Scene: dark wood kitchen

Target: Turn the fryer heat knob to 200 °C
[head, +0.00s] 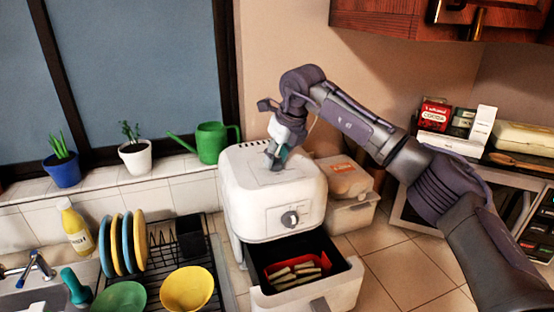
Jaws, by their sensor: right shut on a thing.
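The white fryer (240,192) stands on the counter in the middle. Its front carries a round grey knob (289,219), with nothing touching it. My right gripper (276,160) comes down from above onto the fryer's top face. It is shut on a small knob there, which the fingers mostly hide. I cannot read any temperature marking at either knob. The fryer's drawer (318,304) is pulled out, with a red insert (277,268) and several pale sticks (296,275) inside. My left gripper is not in view.
Left of the fryer are a dish rack (208,268) with plates (118,243), a yellow bowl (187,288) and a green bowl (120,298). A green watering can (212,142) stands behind. A lidded container (350,213) sits close on the right. Tiled counter (405,270) is free at front right.

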